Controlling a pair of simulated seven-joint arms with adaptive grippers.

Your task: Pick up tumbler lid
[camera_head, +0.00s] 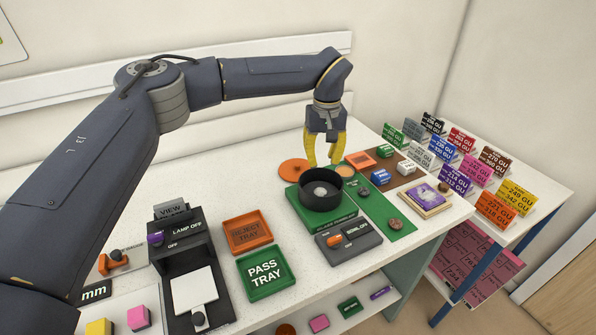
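A flat round orange disc (292,169), which looks like the tumbler lid, lies on the white table behind and left of a round black open bowl (321,202). The bowl stands on a green base and has something pale inside. My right gripper does not show.
A switch box (348,239) stands in front of the bowl. An orange reject tray (247,232) and a green pass tray (265,273) lie to the left. Small labelled blocks crowd the right side. A side table (543,196) holds several coloured cards.

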